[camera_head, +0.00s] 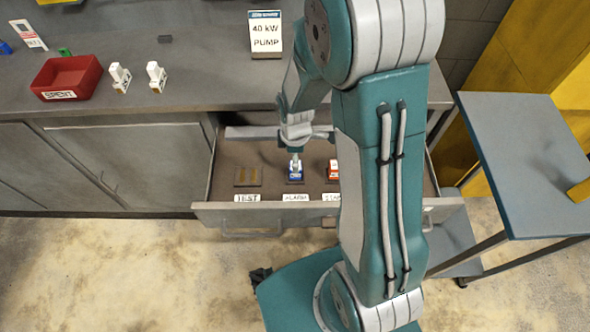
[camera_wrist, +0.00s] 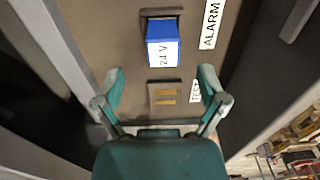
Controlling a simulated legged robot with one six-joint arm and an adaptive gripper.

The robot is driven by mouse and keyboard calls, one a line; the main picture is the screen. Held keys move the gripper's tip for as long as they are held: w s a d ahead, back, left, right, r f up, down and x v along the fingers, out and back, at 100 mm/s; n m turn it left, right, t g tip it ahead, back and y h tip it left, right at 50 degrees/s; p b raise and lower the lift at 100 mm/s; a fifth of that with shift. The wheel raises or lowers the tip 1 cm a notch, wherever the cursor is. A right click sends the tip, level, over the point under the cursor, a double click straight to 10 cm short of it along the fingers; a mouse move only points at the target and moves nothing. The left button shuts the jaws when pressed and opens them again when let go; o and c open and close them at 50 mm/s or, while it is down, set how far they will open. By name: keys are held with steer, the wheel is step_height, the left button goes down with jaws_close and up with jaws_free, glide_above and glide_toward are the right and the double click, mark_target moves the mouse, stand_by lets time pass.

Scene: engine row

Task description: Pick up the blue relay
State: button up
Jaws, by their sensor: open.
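The blue relay (camera_head: 295,171) sits upright in the open drawer (camera_head: 222,171), behind the label ALARM. In the wrist view the blue relay (camera_wrist: 163,40) shows a white face marked 24 V and stands in a dark socket. My gripper (camera_wrist: 160,88) is open and empty, its two fingers apart. In that view the relay lies beyond the fingertips, and the empty socket (camera_wrist: 163,95) by the TEST label lies between the fingers. In the head view my gripper is above the drawer, close to the blue relay, partly hidden by my arm.
A red relay (camera_head: 333,169) stands right of the blue one, partly behind my arm. On the counter are a red SPENT bin (camera_head: 67,77), two white relays (camera_head: 120,77) (camera_head: 156,76) and a 40 kW PUMP sign (camera_head: 266,34). A blue-grey side table (camera_head: 515,150) stands at right.

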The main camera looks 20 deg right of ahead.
step_height(320, 180, down, 6)
steer(key=shift+s+f, duration=0.1)
steer(key=shift+f, duration=0.15)
steer(key=c, duration=1.3)
